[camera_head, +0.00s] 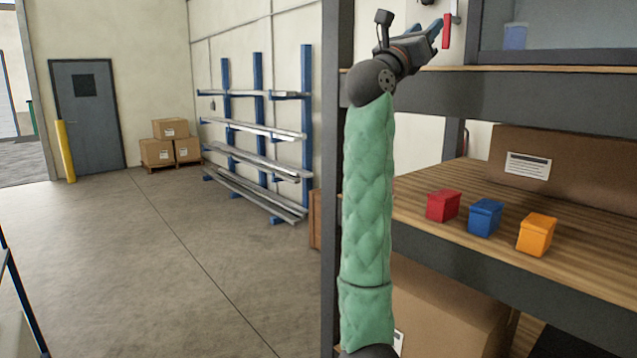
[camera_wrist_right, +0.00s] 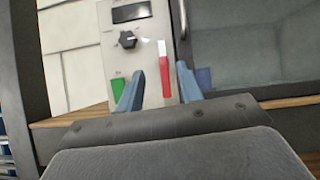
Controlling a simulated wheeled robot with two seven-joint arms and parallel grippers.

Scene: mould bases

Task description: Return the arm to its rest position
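My right arm reaches up the middle of the head view in a green quilted sleeve. Its gripper (camera_head: 437,30) is raised in front of the upper shelf, close to a red lever (camera_head: 446,31). In the right wrist view the gripper (camera_wrist_right: 162,88) has its two blue fingers apart. The red lever (camera_wrist_right: 167,76) with a white top shows between them, with no visible grip on it. I cannot tell how far the lever is from the fingertips. My left gripper is not in view.
The grey control panel (camera_wrist_right: 145,60) has a black knob (camera_wrist_right: 127,40) and a green button (camera_wrist_right: 118,86). A glass-fronted cabinet (camera_wrist_right: 255,50) stands beside it. On the shelf below are red (camera_head: 443,206), blue (camera_head: 485,217) and orange (camera_head: 536,235) bins. Open floor (camera_head: 150,270) lies left.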

